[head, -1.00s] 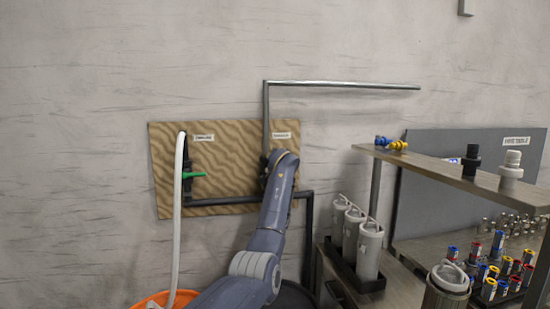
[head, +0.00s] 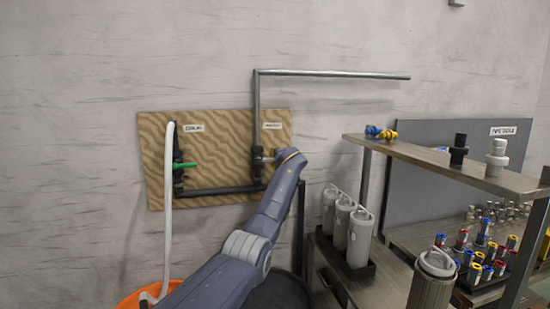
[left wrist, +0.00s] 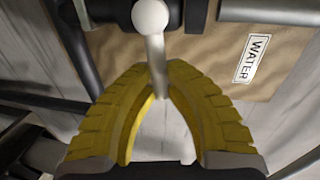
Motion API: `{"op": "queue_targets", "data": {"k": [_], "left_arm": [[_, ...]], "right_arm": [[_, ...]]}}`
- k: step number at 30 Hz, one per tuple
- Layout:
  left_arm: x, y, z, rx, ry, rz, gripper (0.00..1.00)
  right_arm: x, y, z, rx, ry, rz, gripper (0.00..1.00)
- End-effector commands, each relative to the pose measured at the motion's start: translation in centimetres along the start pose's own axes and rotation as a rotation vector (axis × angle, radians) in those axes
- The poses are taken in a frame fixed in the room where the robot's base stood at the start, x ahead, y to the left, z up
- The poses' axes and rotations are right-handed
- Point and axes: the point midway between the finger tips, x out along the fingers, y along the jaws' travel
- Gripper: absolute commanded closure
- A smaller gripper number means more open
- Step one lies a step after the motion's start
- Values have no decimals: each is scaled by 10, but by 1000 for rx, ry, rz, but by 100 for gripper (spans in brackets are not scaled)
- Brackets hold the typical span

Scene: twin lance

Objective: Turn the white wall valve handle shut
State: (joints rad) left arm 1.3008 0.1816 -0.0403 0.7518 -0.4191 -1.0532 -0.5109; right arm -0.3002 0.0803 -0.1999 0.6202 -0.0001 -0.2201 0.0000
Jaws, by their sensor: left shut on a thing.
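The white valve handle (left wrist: 156,62) shows in the left wrist view as a pale stem with a round white knob at the valve. My left gripper (left wrist: 166,82) has its yellow fingers closed in on this stem, one on each side. In the head view the dark valve body (head: 257,160) sits on the vertical pipe at the right side of the tan board (head: 222,140). My left arm's end is just right of the valve there and hides the fingers and most of the handle. My right gripper is in neither view.
A green-handled valve (head: 185,166) with a white hose (head: 168,200) is on the board's left side. A metal pipe (head: 330,73) runs along the wall above. A shelf (head: 445,165) with fittings and grey canisters (head: 360,238) stands at the right.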

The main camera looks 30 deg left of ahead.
Motion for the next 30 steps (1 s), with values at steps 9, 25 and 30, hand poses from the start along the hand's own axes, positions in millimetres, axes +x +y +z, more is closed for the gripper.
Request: {"op": "queue_targets", "data": {"k": [9, 25, 30], "left_arm": [[1, 6, 0, 77, -16, 1, 100], [1, 7, 1, 87, -19, 2, 82], [1, 6, 0, 86, -18, 1, 63]], "right_arm": [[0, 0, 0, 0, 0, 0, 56], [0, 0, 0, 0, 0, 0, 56], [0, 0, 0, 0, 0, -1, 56]]}}
